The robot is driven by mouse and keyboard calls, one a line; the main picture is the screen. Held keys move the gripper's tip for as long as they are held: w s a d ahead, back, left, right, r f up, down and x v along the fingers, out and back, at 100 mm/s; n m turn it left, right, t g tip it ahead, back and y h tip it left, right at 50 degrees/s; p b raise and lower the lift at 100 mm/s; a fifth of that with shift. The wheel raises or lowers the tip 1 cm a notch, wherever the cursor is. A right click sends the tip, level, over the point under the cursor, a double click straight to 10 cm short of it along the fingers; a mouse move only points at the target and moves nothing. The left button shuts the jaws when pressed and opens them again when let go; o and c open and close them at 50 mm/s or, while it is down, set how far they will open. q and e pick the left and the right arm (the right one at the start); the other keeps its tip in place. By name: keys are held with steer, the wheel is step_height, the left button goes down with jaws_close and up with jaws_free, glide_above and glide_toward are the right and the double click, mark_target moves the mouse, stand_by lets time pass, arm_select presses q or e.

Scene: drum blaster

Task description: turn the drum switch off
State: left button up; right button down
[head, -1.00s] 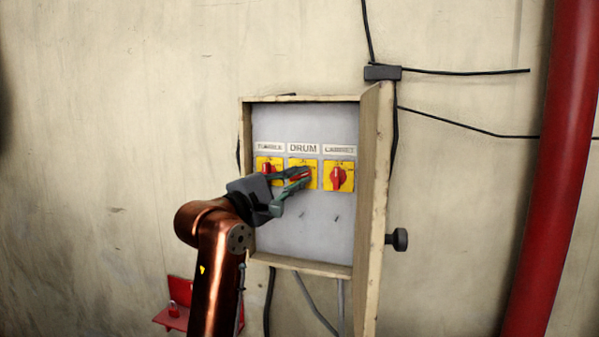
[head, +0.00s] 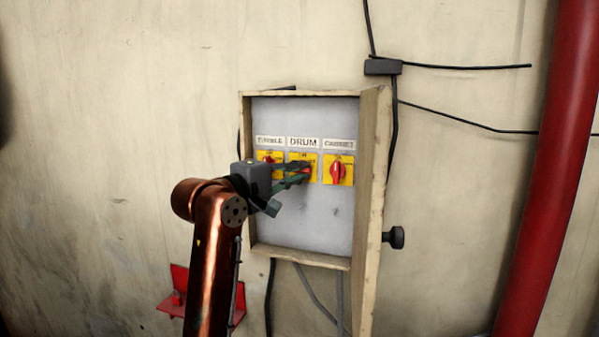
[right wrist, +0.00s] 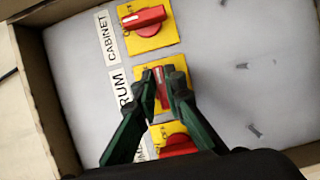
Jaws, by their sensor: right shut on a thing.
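The drum switch is the middle of three red knobs on yellow plates, under the DRUM label (head: 304,143). In the head view its yellow plate (head: 314,160) shows, while my right gripper (head: 306,172) covers most of the knob. In the right wrist view the red drum knob (right wrist: 161,88) sits between the fingertips of my right gripper (right wrist: 164,78), which is shut on it. There the knob lies roughly along the fingers, tilted slightly. My left gripper is not in view.
The open box (head: 366,200) has a raised door on its right side. The cabinet knob (head: 338,173) is close on the right, and the left knob (head: 268,158) is partly behind my gripper. A red pipe (head: 552,180) runs at far right. A red bracket (head: 178,283) is low on the wall.

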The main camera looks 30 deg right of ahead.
steer(key=c, duration=2)
jaws_free()
steer(key=shift+a, duration=0.1)
steer(key=v, duration=1.2)
